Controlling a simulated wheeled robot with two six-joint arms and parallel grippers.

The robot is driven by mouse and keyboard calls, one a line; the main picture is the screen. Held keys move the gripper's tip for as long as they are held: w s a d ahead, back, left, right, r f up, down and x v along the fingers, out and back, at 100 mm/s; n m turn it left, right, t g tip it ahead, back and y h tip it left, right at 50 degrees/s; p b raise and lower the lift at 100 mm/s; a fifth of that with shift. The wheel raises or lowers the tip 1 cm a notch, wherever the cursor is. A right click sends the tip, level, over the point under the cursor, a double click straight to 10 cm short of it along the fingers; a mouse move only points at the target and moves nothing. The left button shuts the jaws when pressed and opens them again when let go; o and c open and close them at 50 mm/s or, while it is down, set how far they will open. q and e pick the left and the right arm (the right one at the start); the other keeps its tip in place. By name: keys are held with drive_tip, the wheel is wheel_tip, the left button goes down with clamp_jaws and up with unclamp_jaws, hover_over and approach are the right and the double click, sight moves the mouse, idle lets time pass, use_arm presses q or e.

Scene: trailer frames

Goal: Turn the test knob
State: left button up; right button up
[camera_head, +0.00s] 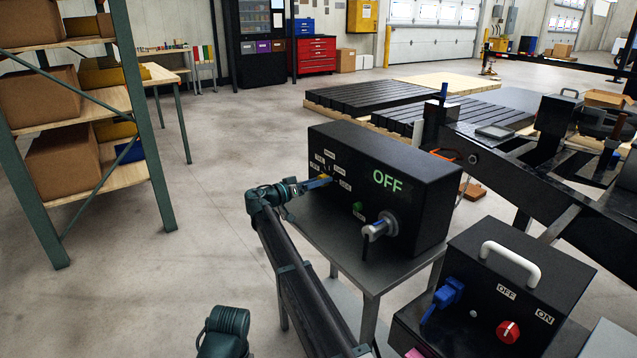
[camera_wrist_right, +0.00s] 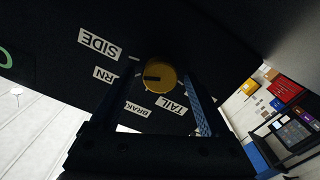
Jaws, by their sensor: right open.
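The yellow round test knob (camera_wrist_right: 160,75) is on the black face of the tester box (camera_head: 410,200), whose display reads OFF. In the head view the knob (camera_head: 323,177) is partly hidden behind my gripper. In the wrist view labels SIDE, one ending in RN, BRAKE and TAIL surround it; its dark mark points left, roughly at the RN label. My right gripper (camera_head: 325,182) is at the knob, and in the wrist view its open fingers (camera_wrist_right: 162,80) stand on either side of it. I cannot tell whether they touch it. My left gripper is not in view.
The tester box stands on a grey metal table (camera_head: 330,235). A silver socket with a lever (camera_head: 380,228) and a green button (camera_head: 358,207) are on its face. A second black box (camera_head: 500,290) with a red knob stands at front right. A shelf (camera_head: 150,130) is at left.

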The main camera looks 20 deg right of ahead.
drive_tip(key=v, duration=1.3)
drive_tip(key=shift+a, duration=0.3)
drive_tip(key=shift+s, duration=0.15)
